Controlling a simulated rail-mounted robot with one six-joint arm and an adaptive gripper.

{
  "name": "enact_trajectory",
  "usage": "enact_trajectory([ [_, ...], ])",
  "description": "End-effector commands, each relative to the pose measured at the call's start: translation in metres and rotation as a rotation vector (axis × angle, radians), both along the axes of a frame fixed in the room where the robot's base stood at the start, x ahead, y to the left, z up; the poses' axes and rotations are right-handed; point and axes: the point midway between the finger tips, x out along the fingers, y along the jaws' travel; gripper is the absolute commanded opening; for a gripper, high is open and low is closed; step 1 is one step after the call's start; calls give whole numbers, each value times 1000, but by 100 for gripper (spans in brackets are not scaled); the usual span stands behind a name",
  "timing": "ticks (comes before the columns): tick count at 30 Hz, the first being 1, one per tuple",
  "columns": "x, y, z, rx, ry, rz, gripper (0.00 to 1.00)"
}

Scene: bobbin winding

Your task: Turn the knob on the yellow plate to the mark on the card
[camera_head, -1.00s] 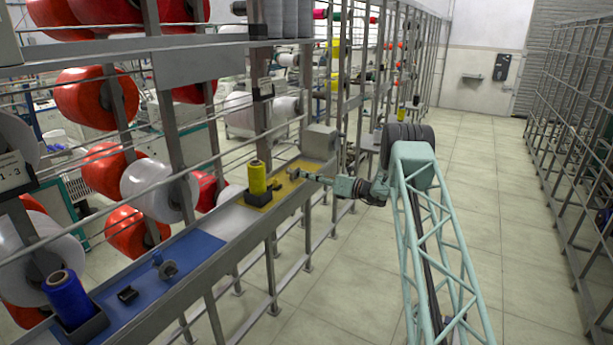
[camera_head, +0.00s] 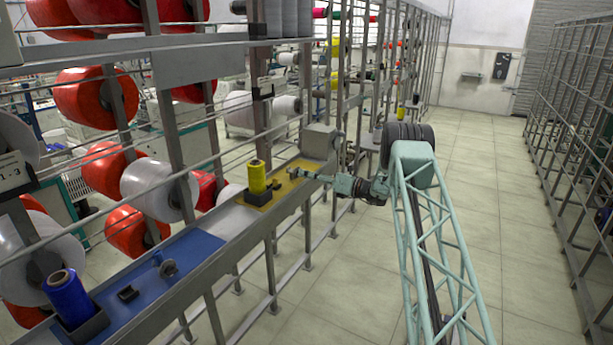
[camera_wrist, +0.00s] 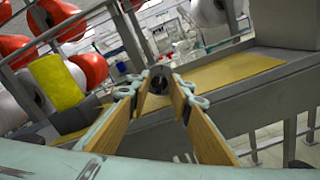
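The yellow plate (camera_head: 281,188) lies on the grey ledge in the head view and also fills the right of the wrist view (camera_wrist: 225,73). A dark round knob (camera_wrist: 159,80) shows between my fingertips in the wrist view. My gripper (camera_head: 298,173) reaches in over the plate from the right. In the wrist view my gripper (camera_wrist: 160,92) has its two tan fingers apart, one on each side of the knob. I cannot tell whether they touch it. No card or mark can be made out, nor the knob's setting.
A yellow bobbin (camera_head: 257,177) stands in a dark holder left of my gripper. A grey box (camera_head: 318,141) stands at the ledge's far end. A blue plate (camera_head: 190,254) with a blue bobbin (camera_head: 67,297) is nearer. Rack posts and rails rise behind; open floor lies right.

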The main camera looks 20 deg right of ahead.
Motion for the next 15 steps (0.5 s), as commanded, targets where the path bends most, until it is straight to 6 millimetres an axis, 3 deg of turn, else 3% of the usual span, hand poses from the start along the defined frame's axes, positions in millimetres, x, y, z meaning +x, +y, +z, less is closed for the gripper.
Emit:
enact_trajectory([
  [15,-8,-6,0,1,1,-1,19],
])
